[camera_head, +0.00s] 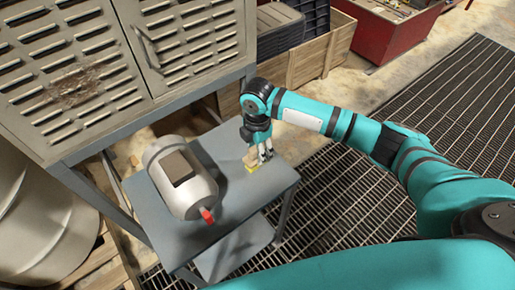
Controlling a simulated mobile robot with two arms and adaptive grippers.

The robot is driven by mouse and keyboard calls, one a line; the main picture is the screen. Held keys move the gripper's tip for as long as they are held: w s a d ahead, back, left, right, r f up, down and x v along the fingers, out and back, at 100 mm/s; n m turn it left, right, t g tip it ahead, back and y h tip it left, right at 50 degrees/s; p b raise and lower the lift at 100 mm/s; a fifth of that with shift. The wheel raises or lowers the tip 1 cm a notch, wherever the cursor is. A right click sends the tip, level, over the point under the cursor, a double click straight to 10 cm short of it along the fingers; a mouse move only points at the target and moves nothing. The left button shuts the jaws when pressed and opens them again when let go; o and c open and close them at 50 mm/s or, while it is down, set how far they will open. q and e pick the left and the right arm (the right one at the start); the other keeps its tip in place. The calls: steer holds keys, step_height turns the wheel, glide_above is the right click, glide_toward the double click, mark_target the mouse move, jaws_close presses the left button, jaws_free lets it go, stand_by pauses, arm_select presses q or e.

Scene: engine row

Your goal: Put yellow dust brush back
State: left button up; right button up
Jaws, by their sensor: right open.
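The yellow dust brush (252,162), small with a tan and yellow body, is on the grey side table (232,198) near its back right edge. My right gripper (263,153) points down right at the brush, its fingers open and beside or partly around it. The fingers cover part of the brush, and I cannot tell whether they touch it. My left gripper is not in view.
A drum (40,215) is at left. A wooden crate (318,55) and red bin (395,30) are behind. Grated floor (345,195) is clear.

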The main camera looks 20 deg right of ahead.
steer(key=shift+r, duration=0.1)
step_height(320, 180, up, 11)
steer(key=b, duration=0.2)
steer(key=shift+b, duration=0.35)
steer(key=shift+r, duration=0.6)
stand_by(1.6)
